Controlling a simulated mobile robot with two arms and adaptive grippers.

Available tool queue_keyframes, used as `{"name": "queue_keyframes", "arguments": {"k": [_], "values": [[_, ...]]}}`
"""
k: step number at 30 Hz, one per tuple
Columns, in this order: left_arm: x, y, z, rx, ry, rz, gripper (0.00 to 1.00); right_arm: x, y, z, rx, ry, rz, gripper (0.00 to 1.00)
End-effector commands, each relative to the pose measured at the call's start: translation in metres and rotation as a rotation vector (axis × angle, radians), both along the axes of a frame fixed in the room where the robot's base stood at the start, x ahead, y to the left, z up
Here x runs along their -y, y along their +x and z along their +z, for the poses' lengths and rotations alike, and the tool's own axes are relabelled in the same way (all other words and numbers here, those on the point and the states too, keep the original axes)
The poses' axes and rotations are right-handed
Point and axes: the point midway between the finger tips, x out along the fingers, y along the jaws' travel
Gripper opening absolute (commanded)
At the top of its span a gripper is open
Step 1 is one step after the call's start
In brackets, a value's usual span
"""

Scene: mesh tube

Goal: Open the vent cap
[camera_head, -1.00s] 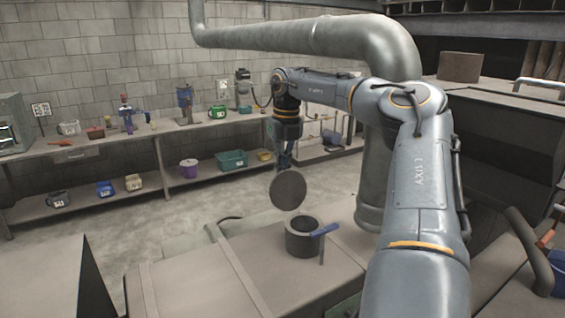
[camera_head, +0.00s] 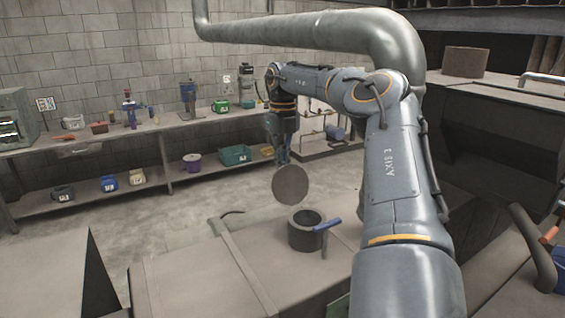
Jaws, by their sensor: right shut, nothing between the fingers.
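The vent cap seems to be the dark round disc (camera_head: 290,185), raised with its flat face toward me. It stands just above and behind a short, dark, open-topped tube (camera_head: 305,236). A blue-handled lever (camera_head: 327,225) sits at the tube's right side. My right arm reaches forward and bends down, and my right gripper (camera_head: 281,154) hangs behind and above the disc. It is shut and holds nothing; its fingertips are small and partly hidden. I cannot tell whether it touches the disc. My left gripper is not in view.
The tube rises from a broad grey metal surface (camera_head: 200,285). A thick pipe (camera_head: 330,38) crosses above my right arm. A workbench (camera_head: 130,135) with tools and bins lines the back wall. Open floor (camera_head: 130,215) lies between.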

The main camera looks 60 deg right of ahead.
Motion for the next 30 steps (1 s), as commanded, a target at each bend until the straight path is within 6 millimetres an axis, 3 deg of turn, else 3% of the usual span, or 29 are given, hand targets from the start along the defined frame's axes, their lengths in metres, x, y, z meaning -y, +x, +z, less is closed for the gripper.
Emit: {"name": "queue_keyframes", "arguments": {"k": [5,13,18,30], "values": [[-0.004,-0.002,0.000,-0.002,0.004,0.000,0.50,0.000,0.000,0.007,-0.002,-0.001,-0.001,0.00],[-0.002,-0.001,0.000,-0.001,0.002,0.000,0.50,0.003,0.001,0.053,0.001,-0.004,-0.001,0.00],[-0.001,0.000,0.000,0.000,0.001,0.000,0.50,0.004,0.001,0.069,0.000,-0.003,-0.001,0.00],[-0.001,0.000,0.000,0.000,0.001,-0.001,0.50,0.004,0.001,0.075,0.000,0.000,0.000,0.00]]}}
